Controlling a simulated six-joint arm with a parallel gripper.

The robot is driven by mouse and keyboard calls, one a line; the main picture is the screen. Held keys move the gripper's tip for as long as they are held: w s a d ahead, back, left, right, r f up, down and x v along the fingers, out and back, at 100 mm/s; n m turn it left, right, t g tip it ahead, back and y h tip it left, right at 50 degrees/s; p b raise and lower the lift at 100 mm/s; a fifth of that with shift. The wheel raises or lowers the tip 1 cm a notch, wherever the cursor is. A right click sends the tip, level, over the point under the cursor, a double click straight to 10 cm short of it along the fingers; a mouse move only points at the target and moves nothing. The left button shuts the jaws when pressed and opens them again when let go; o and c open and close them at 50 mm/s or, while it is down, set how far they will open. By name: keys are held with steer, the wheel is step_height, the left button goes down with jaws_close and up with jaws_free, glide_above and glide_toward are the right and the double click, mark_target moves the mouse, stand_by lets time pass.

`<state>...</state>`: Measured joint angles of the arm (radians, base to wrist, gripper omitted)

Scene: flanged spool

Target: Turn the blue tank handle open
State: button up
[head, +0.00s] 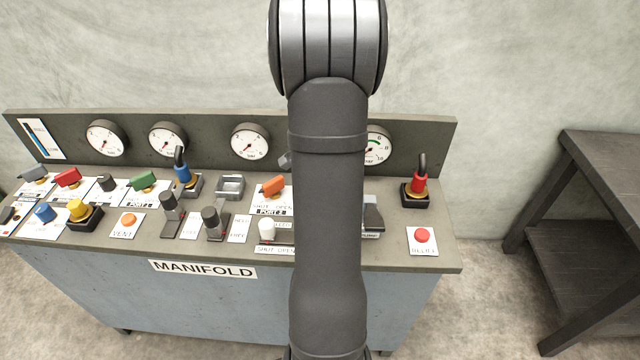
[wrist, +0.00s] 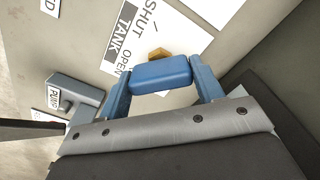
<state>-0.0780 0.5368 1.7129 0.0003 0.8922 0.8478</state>
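The blue tank handle (wrist: 163,75) shows in the wrist view, a rounded bar above a brass stem piece (wrist: 158,53). It is beside the label (wrist: 125,40) reading TANK, SHUT and OPEN. The two blue fingers of my gripper (wrist: 162,78) are at the handle's two ends, with no gap visible on either side. The fingers seem closed on it. In the head view my arm hides both the gripper and the tank handle. How far the handle is turned is hard to tell.
A grey box labelled PUMP (wrist: 78,95) is at the left of the wrist view. The manifold panel (head: 400,255) is crowded with controls: an orange handle (head: 273,187), a white knob (head: 267,230), another blue handle (head: 45,212) and a red button (head: 422,235). A dark table (head: 600,150) stands at right.

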steer(key=o, duration=0.4)
steer(key=shift+r, duration=0.1)
step_height(320, 180, up, 17)
stand_by(0.4)
step_height(320, 180, down, 17)
steer(key=shift+f, duration=0.2)
steer(key=shift+r, duration=0.1)
stand_by(0.4)
